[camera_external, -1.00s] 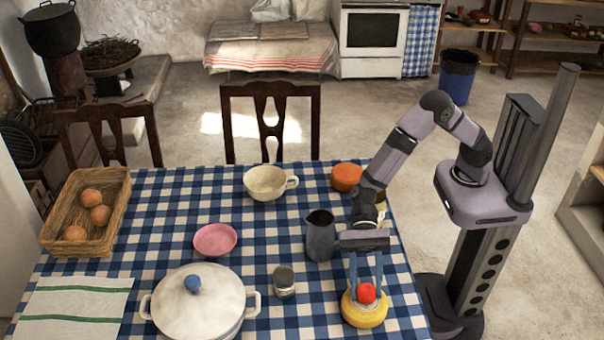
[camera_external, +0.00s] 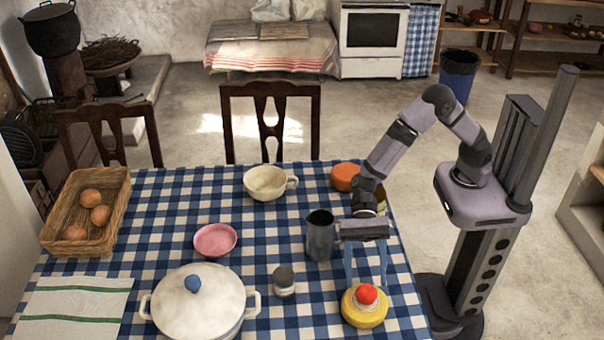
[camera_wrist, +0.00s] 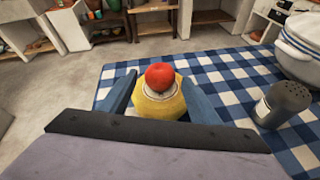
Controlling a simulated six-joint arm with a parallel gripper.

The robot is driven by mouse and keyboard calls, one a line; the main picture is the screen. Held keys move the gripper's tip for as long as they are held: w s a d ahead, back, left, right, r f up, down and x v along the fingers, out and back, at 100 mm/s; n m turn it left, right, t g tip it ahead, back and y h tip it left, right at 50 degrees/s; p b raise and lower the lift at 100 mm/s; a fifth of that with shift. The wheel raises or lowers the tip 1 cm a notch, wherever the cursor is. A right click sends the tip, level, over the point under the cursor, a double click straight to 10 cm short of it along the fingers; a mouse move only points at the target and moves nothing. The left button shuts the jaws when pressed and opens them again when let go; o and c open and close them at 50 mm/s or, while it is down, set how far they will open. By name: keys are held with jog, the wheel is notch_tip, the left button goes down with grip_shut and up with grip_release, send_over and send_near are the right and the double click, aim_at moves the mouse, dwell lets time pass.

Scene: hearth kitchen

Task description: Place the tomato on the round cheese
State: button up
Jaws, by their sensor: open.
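The red tomato (camera_external: 366,294) rests on top of the round yellow cheese (camera_external: 364,313), near the table's front right. The wrist view also shows the tomato (camera_wrist: 160,76) sitting upright on the pale top of the cheese (camera_wrist: 160,103). My gripper (camera_external: 366,283) is open and empty, just behind and above the tomato. In the wrist view its blue fingers stand wide to either side, with visible space between them and the tomato.
A dark pitcher (camera_external: 320,236) stands close to the left of my gripper. A shaker (camera_external: 284,281) and a lidded white pot (camera_external: 198,303) are farther left. An orange round thing (camera_external: 345,177) and a cream cup (camera_external: 266,183) stand behind. The table's right edge is near.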

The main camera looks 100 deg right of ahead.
notch_tip(320, 180, up, 7)
dwell(0.3)
jog(key=s+d+f+n+h, duration=0.2)
jog(key=s+d+f+n, duration=0.1)
jog(key=d, duration=0.3)
jog(key=s+d+f+n+g+h, duration=0.1)
jog(key=s+d+f+n+h, duration=0.1)
jog(key=d, duration=0.4)
jog(key=s+d+f+n+h, duration=0.3)
jog(key=s+d+f+n, duration=0.1)
jog(key=s+d+n, duration=0.2)
jog(key=shift+s+d+g, duration=0.2)
jog(key=shift+d+g, duration=0.1)
jog(key=shift+g, duration=0.1)
jog(key=s+d+f+n+h, duration=0.2)
jog(key=s+d+n+h, duration=0.1)
jog(key=d, duration=0.5)
jog(key=s+d+f+n+h, duration=0.1)
jog(key=s+d+n+h, duration=0.2)
jog(key=s+d+n, duration=0.2)
jog(key=d+n, duration=0.2)
jog(key=d, duration=0.2)
jog(key=shift+s+d+f+n, duration=0.2)
jog(key=shift+s+f+n, duration=0.1)
jog(key=shift+f+n, duration=0.1)
notch_tip(320, 180, up, 14)
jog(key=p, duration=1.3)
jog(key=shift+f+p, duration=0.25)
jog(key=shift+p, duration=0.1)
